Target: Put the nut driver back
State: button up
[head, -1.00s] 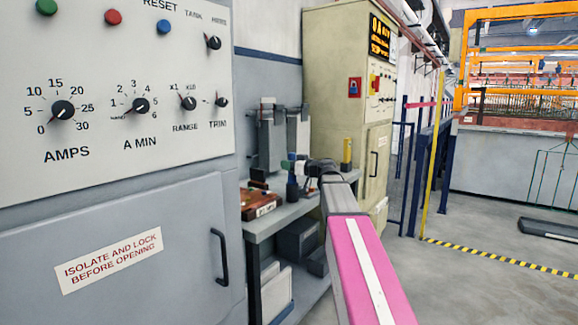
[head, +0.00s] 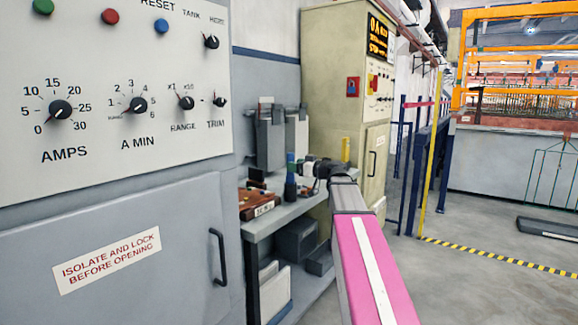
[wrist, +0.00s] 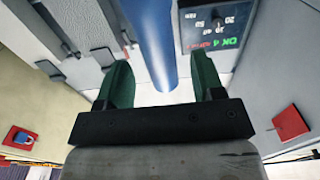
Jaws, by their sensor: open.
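A blue upright handle, which looks like the nut driver (head: 291,160), stands at the left end of my gripper, above a dark blue base on the bench. The base may be its holder; I cannot tell how the two meet. My gripper (head: 303,168) is over the bench at the end of my arm. In the wrist view, my gripper (wrist: 164,78) has its green fingers apart, and the blue handle (wrist: 153,40) passes between or just beyond them with gaps at both sides.
A brown tray (head: 246,212) lies left on the grey bench (head: 279,222). Grey upright boxes (head: 270,140) stand behind. The large grey control cabinet (head: 110,230) borders the left, and a cream cabinet (head: 337,50) stands beyond. Open floor (head: 465,275) lies right.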

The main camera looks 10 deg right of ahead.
jog(key=v, duration=0.7)
jog(key=shift+s+d, duration=0.2)
